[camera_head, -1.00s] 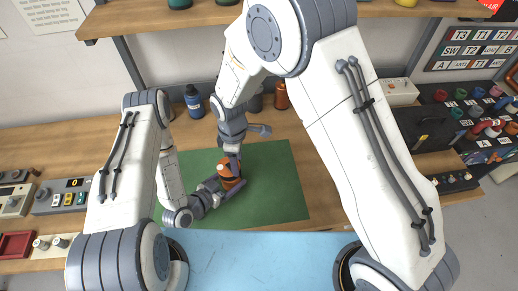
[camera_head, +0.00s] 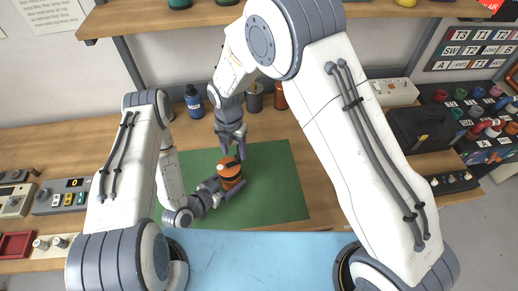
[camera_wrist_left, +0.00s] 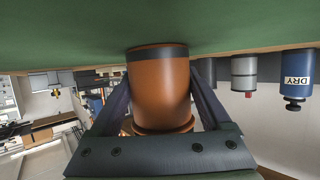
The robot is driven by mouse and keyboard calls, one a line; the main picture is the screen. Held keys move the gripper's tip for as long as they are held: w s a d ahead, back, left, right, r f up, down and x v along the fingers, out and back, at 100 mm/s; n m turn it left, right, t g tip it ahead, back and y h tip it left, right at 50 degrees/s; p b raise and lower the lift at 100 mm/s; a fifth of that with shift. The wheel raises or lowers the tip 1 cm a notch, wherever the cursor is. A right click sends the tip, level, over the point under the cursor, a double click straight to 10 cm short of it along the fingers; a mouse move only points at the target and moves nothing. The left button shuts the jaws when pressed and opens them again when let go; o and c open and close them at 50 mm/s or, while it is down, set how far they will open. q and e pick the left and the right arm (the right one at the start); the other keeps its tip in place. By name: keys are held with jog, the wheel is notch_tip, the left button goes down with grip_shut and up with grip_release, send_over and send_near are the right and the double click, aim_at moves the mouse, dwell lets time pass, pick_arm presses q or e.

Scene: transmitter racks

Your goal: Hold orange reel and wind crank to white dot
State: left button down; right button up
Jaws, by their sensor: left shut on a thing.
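The orange reel (camera_head: 231,183) stands on the green mat (camera_head: 275,190), with a dark band around it. It also shows between the fingers in the left wrist view (camera_wrist_left: 160,90), which sees it upside down. My left gripper (camera_head: 226,187) is low at the mat and shut around the reel's sides. A small dark part on top of the reel (camera_head: 229,162) looks like the crank, but its shape is hard to make out. I cannot make out a white dot. My right gripper (camera_head: 232,150) points down just above the reel, its fingers apart with nothing visible between them.
A blue bottle (camera_head: 194,103), a grey container (camera_head: 254,101) and an orange-brown bottle (camera_head: 280,97) stand behind the mat. A black case (camera_head: 422,128) is at the right. The mat's right part is clear.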

jog(key=n, duration=0.1)
jog(key=a+n, duration=0.1)
jog(key=n, duration=0.3)
jog(key=shift+w+a, duration=0.25)
notch_tip(320, 180, up, 12)
jog(key=s+d+f+m+g+y, duration=0.3)
jog(key=f+m+g, duration=0.1)
jog(key=f, duration=0.1)
jog(key=s+d+f+m+g+y, duration=0.2)
jog(key=s+f+m+g+y, duration=0.15)
jog(key=f, duration=0.25)
jog(key=w+d+f+m+t+y, duration=0.3)
jog(key=w+m+y, duration=0.4)
jog(key=m+y, duration=0.3)
jog(key=shift+w+d+t+y, duration=0.4)
jog(key=shift+d+t+y, duration=0.2)
jog(key=shift+t, duration=0.55)
jog(key=shift+a+m, duration=0.1)
jog(key=shift+m, duration=0.25)
